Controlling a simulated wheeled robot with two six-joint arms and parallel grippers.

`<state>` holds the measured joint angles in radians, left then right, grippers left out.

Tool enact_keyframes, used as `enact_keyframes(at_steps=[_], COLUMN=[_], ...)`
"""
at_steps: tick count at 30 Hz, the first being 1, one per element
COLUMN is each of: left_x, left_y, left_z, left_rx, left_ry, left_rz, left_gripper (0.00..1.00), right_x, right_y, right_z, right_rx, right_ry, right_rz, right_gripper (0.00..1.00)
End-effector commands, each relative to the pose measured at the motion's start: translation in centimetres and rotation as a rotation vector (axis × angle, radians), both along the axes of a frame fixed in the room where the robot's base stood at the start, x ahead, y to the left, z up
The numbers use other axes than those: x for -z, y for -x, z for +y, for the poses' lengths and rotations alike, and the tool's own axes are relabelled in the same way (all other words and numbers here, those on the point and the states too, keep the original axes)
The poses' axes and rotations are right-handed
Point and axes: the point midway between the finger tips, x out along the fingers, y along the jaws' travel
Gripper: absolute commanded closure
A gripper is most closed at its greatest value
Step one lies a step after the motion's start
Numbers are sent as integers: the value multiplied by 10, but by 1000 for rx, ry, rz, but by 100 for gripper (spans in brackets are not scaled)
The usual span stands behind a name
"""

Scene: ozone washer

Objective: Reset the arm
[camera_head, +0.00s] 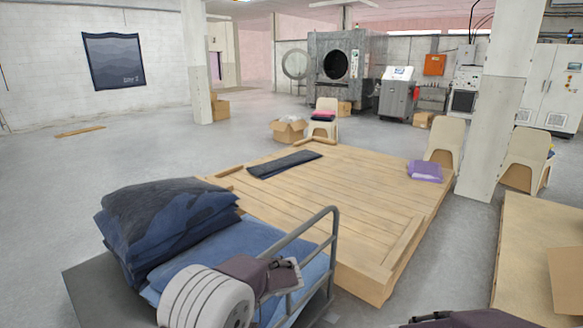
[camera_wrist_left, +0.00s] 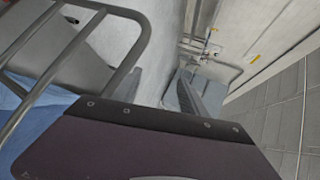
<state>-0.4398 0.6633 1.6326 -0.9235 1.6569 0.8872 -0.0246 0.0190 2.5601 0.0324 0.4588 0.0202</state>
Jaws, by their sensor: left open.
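My left arm comes in from the lower left in the head view, and its left gripper (camera_head: 287,273) is by the metal rail of a cart. In the left wrist view the two fingers of the left gripper (camera_wrist_left: 160,88) stand apart with nothing between them. The cart's rail (camera_wrist_left: 95,55) shows at the left of that view, close to the gripper. A dark part of my right arm (camera_head: 465,319) shows at the bottom edge of the head view. Its fingers cannot be made out.
The cart carries dark folded cloth (camera_head: 170,225) and blue cloth (camera_head: 245,245). A wooden platform (camera_head: 350,190) behind it holds a dark folded cloth (camera_head: 284,164). Chairs (camera_head: 446,140), a white pillar (camera_head: 497,100) and a large washer (camera_head: 336,65) stand farther back. Open floor lies left.

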Motion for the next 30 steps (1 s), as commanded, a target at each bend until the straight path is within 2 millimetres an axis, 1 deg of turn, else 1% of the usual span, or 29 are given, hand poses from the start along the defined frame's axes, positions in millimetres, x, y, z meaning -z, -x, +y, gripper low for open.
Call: enact_keyframes(at_steps=[1, 2, 3, 5, 6, 7, 8, 9, 10, 12, 14, 16, 18, 19, 30], left_x=[-19, -22, -22, -18, -11, -3, 6, 17, 27, 48, 61, 65, 63, 63, 63], left_y=[20, 34, 55, 90, 114, 129, 140, 151, 156, 160, 159, 145, 129, 127, 127], left_z=[21, 31, 41, 46, 41, 33, 22, 6, -6, -32, -46, -54, -56, -56, -56], left_rx=[-64, -97, -140, -191, -213, -217, -214, -196, -174, -107, -53, 21, 101, 123, 138], left_ry=[81, 140, 238, 421, 561, 665, 762, 879, 953, 1077, 1139, 1175, 1182, 1181, 1179], left_rz=[10, 22, 36, 50, 47, 37, 20, -8, -32, -71, -94, -136, -162, -158, -145], left_gripper=[50, 50, 50, 50, 50, 50, 50, 50, 50, 50, 50, 50, 50, 50, 50], right_x=[-18, -24, -32, -45, -52, -56, -59, -61, -61, -57, -56, -56, -56, -56, -56], right_y=[0, 0, 0, 0, 0, 0, 0, 0, 0, 0, 0, 0, 0, 0, 0], right_z=[0, 0, 0, 0, 0, 0, 0, 0, 0, 0, 0, 0, 0, 0, 0], right_rx=[0, 0, 0, 0, 0, 0, 0, 0, 0, 0, 0, 0, 0, 0, 0], right_ry=[0, 0, 0, 0, 0, 0, 0, 0, 0, 0, 0, 0, 0, 0, 0], right_rz=[0, 0, 0, 0, 0, 0, -1, -1, 0, 0, 0, 0, 0, 0, 0], right_gripper=[64, 64, 64, 64, 64, 64, 64, 64, 64, 64, 64, 64, 64, 64, 64])
